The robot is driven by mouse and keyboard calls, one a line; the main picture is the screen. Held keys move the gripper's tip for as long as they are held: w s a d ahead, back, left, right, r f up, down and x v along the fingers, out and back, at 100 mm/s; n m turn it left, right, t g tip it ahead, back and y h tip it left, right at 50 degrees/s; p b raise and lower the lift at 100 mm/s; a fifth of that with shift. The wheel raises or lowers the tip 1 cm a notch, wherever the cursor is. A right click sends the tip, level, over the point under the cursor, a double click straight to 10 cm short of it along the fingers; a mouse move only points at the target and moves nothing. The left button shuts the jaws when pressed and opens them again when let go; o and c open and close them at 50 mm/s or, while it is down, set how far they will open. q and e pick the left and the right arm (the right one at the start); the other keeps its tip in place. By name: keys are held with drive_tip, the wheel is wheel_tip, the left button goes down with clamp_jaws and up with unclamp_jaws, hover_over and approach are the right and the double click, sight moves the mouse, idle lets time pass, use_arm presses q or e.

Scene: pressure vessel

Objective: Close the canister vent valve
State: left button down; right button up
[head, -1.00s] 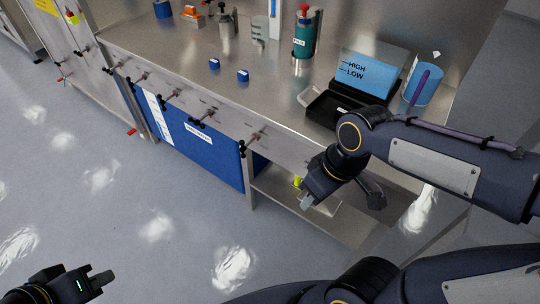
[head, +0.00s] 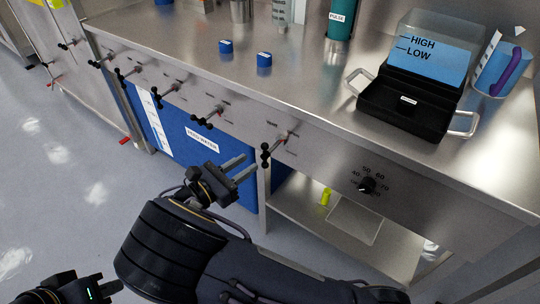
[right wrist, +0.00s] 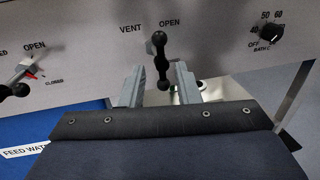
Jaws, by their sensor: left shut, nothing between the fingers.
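The vent valve (head: 275,147) is on the steel bench's front panel; its handle is a dark bar with rounded knobs. In the right wrist view the vent valve handle (right wrist: 161,62) stands roughly upright below the words VENT and OPEN. My right gripper (head: 239,168) is open, with its fingers pointing at the valve from the left in the head view. In the right wrist view the fingers (right wrist: 160,82) lie either side of the handle's lower end; contact cannot be told. My left gripper (head: 112,286) is shut and empty at the bottom left, away from the bench.
Other valves (head: 210,117) line the panel to the left. A dial (head: 367,185) is to the right. A blue feed water panel (head: 190,140) is below the bench top. A black tray (head: 408,108), a green canister (head: 340,22) and two blue blocks (head: 264,59) stand on top.

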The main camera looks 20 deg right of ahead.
sight(265, 152)
drive_tip(key=b+x, duration=0.1)
drive_tip(key=x, duration=0.6)
drive_tip(key=shift+d, duration=0.25)
clamp_jaws()
